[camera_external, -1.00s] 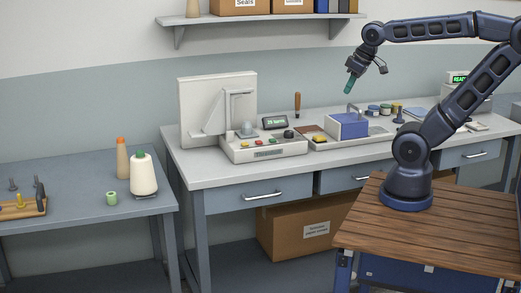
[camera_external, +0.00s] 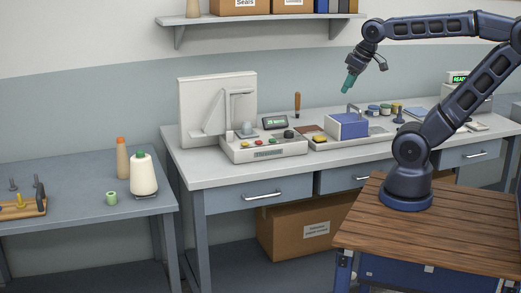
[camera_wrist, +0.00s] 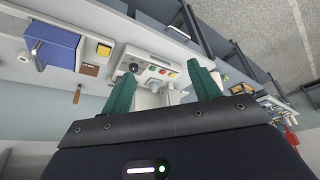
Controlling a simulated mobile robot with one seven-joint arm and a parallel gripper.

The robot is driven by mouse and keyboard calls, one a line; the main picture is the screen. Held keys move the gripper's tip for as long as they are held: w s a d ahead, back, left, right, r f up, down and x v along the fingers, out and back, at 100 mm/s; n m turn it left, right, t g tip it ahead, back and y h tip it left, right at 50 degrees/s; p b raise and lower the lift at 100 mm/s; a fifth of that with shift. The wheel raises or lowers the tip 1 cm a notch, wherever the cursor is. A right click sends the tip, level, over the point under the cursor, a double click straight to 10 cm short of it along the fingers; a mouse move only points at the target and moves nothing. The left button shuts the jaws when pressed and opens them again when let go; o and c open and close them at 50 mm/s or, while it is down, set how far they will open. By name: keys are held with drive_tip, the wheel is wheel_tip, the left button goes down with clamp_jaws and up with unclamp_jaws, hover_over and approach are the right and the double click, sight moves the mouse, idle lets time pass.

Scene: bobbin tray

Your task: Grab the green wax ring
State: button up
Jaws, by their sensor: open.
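A small light green ring (camera_external: 110,198) sits on the left table, in front of the cream thread cone (camera_external: 143,175). It has a dark hole in its top. My gripper (camera_external: 347,86) is up in the air above the middle bench, far to the right of the ring and well above it. In the wrist view its two teal fingers (camera_wrist: 162,72) are spread apart with nothing between them. The left table's things show small at the right of that view, and I cannot make out the ring there.
A tan cone with an orange top (camera_external: 122,158) stands behind the cream cone. A wooden board with pegs (camera_external: 22,208) lies at the table's left. The middle bench bears a control box (camera_external: 264,150), a screen and a blue block (camera_external: 348,126). The left table's front is clear.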

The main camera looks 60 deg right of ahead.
drive_tip(key=w+a+r, duration=0.1)
drive_tip(key=w+r, duration=0.6)
drive_tip(key=w, duration=0.3)
drive_tip(key=w+a+r+m, duration=0.1)
drive_tip(key=w+a+r, duration=0.1)
drive_tip(key=w+r, duration=0.6)
drive_tip(key=w+a+r, duration=0.1)
drive_tip(key=w+r, duration=0.4)
drive_tip(key=w, duration=0.7)
drive_tip(key=w+a+m, duration=0.1)
drive_tip(key=w+a, duration=0.4)
drive_tip(key=w, duration=0.6)
drive_tip(key=w+a, duration=0.5)
drive_tip(key=w, duration=0.5)
drive_tip(key=t+h, duration=0.1)
hover_over(114, 194)
drive_tip(key=s, duration=0.4)
wheel_tip(114, 194, down, 50)
drive_tip(key=f, duration=0.1)
drive_tip(key=x, duration=0.5)
drive_tip(key=shift+w+a+r, duration=0.1)
drive_tip(key=shift+w, duration=0.15)
drive_tip(key=shift+x, duration=2.7)
drive_tip(key=shift+s, duration=0.2)
